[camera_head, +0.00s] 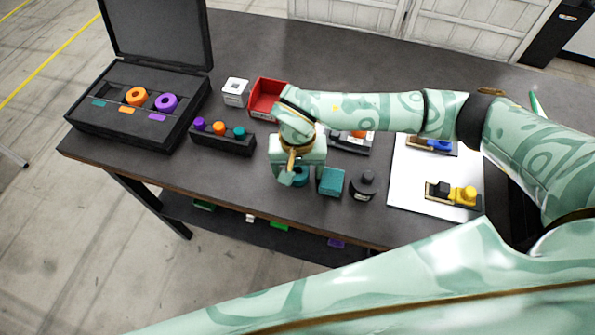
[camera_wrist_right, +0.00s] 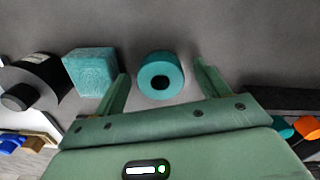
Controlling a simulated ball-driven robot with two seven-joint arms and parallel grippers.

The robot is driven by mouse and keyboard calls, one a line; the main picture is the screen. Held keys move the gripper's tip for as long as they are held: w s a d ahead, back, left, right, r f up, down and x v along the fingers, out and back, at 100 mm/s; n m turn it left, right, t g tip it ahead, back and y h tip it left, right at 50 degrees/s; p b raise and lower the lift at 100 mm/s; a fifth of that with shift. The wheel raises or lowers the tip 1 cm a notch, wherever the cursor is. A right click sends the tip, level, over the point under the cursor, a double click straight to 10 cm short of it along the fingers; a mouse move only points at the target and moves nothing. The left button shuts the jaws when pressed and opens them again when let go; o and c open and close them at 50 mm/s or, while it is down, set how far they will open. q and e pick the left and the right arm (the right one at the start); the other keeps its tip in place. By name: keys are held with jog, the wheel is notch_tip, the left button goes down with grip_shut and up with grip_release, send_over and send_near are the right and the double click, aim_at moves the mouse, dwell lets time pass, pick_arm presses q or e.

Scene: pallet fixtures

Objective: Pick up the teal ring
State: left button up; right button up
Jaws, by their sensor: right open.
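The teal ring (camera_wrist_right: 160,76) lies on the dark table, its hole facing up, in the right wrist view. In the head view only part of the teal ring (camera_head: 300,177) shows beneath my right gripper (camera_head: 290,180). In the right wrist view my right gripper (camera_wrist_right: 162,85) is open, with one finger on each side of the ring. The fingers look apart from the ring; I cannot tell how far above the table they are. My left gripper is not in view.
A teal cube (camera_head: 331,181) and a black knobbed piece (camera_head: 364,186) stand close to the right of the ring. A black peg holder (camera_head: 223,141) stands left, an open black case (camera_head: 128,110) farther left, a red bin (camera_head: 266,97) behind. The table's front edge is near.

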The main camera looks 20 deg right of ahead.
jog(key=c, duration=1.2)
jog(key=shift+o, duration=0.2)
jog(key=shift+r, duration=0.15)
